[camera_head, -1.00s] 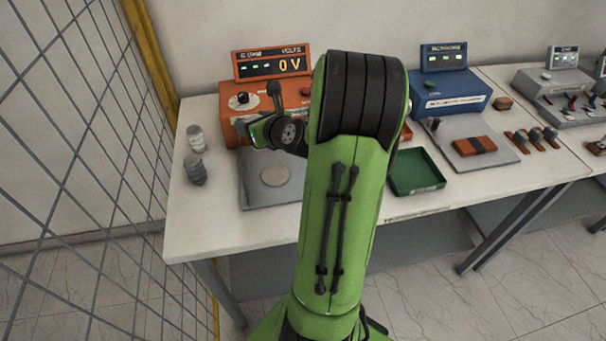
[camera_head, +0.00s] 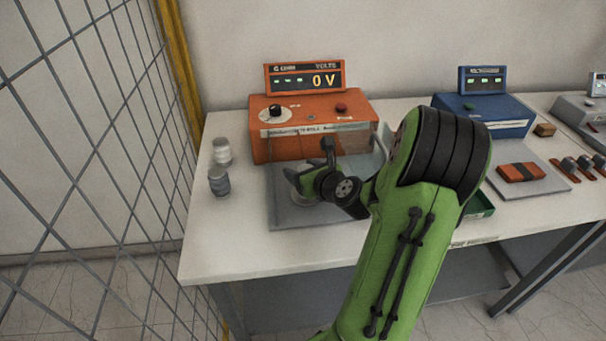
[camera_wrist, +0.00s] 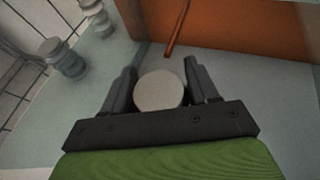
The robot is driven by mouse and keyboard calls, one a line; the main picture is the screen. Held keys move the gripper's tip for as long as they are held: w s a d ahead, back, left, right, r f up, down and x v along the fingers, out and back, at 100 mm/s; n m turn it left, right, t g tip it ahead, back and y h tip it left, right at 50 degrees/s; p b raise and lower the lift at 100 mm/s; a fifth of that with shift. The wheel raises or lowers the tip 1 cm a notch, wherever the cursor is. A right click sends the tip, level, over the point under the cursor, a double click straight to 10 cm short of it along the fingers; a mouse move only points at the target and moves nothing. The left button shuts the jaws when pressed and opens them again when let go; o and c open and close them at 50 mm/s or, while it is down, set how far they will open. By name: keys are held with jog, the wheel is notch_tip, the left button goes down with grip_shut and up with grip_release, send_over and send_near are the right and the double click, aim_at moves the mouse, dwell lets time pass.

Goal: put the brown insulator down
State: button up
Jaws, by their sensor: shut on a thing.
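My gripper (camera_wrist: 160,68) is shut on the brown insulator (camera_wrist: 160,91). In the wrist view only its round, pale grey-beige end shows between the two fingers; its sides are hidden and no brown shows. In the head view my gripper (camera_head: 303,182) is low over the left part of a grey tester plate (camera_head: 290,214), in front of the orange tester (camera_head: 310,117). A pale round shape shows beside it there, partly covered by the gripper. I cannot tell whether the insulator touches the plate.
A white insulator (camera_head: 222,151) and a grey one (camera_head: 219,182) stand on the table (camera_head: 225,235) left of the plate. A thin reddish-brown rod (camera_wrist: 178,28) is just ahead of my fingers. A green tray (camera_head: 480,205) is partly behind my arm. A mesh fence (camera_head: 90,130) bounds the left.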

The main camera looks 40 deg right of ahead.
jog(key=shift+r, duration=0.1)
jog(key=o, duration=0.9)
jog(key=shift+f, duration=0.2)
jog(key=shift+o, duration=0.2)
jog(key=shift+r, duration=0.2)
jog(key=b+v, duration=0.2)
jog(key=v, duration=1)
jog(key=shift+b, duration=0.35)
